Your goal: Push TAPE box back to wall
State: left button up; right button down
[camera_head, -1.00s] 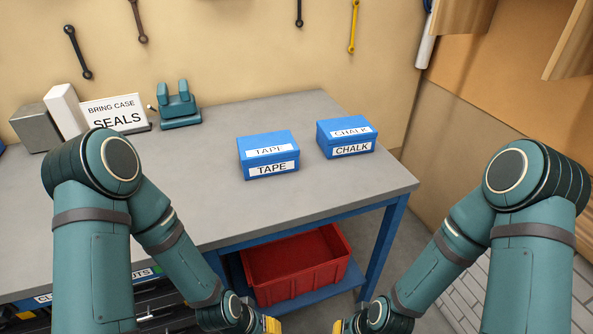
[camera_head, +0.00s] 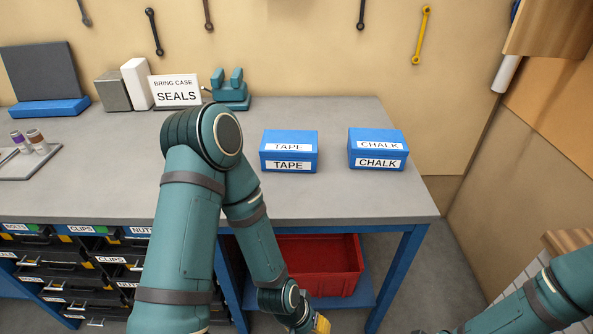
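The blue TAPE box (camera_head: 289,151) sits on the grey workbench (camera_head: 330,206), away from the tan wall (camera_head: 300,55), with bare bench top behind it. The blue CHALK box (camera_head: 378,149) stands to its right, with a gap between them. My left gripper (camera_head: 321,324) is below the bench's front edge, at the bottom of the view and partly cut off; its finger state cannot be made out. It is apart from the TAPE box. My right gripper is out of the frame; only part of my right arm shows at the lower right.
A green vise-like tool (camera_head: 230,92), a SEALS sign (camera_head: 176,91) and a grey block (camera_head: 113,91) stand at the back left. A red bin (camera_head: 318,266) is on the shelf below. Wrenches hang on the wall, including a yellow one (camera_head: 421,35).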

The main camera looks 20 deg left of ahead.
aim_at(280, 150)
jog(key=l+u, duration=0.1)
jog(key=u, duration=0.3)
jog(key=l+u, duration=0.15)
jog(key=u, duration=0.25)
jog(key=l+u, duration=0.1)
jog(key=u, duration=0.25)
